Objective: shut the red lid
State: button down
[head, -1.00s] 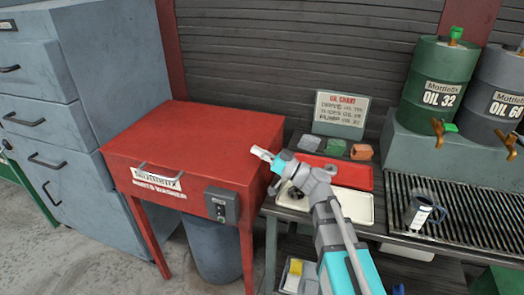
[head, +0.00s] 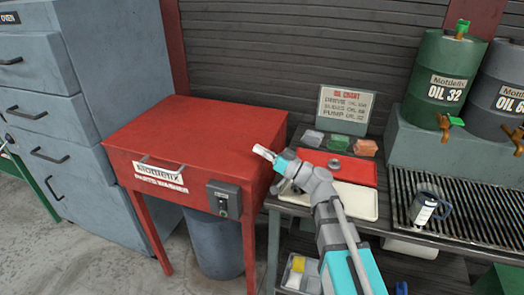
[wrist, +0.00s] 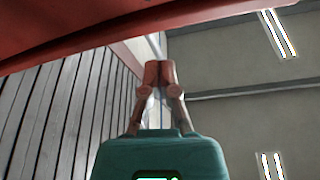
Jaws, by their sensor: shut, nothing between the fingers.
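The red lid (head: 205,130) is the broad top of the red parts washer (head: 150,200). It looks flat on the box, with a handle (head: 160,161) at its front edge. I cannot tell whether a small gap is left under it. My gripper (head: 263,152) is at the right side of the washer, close to the lid's right edge; contact is unclear. In the wrist view, my gripper (wrist: 159,72) is shut and empty. A red surface, probably part of the washer, crosses the top of that view (wrist: 130,22).
A dark switch box (head: 224,199) is on the washer's front right. Grey drawers (head: 50,110) stand left.

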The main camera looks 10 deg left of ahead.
jog(key=shift+r+p, duration=1.95)
jog(key=shift+r, duration=0.1)
jog(key=w+b+v, duration=0.1)
jog(key=b+v, duration=0.2)
jog(key=v, duration=0.7)
jog(key=shift+s+b, duration=0.15)
jog(key=shift+b, duration=0.15)
jog(key=shift+f, duration=0.15)
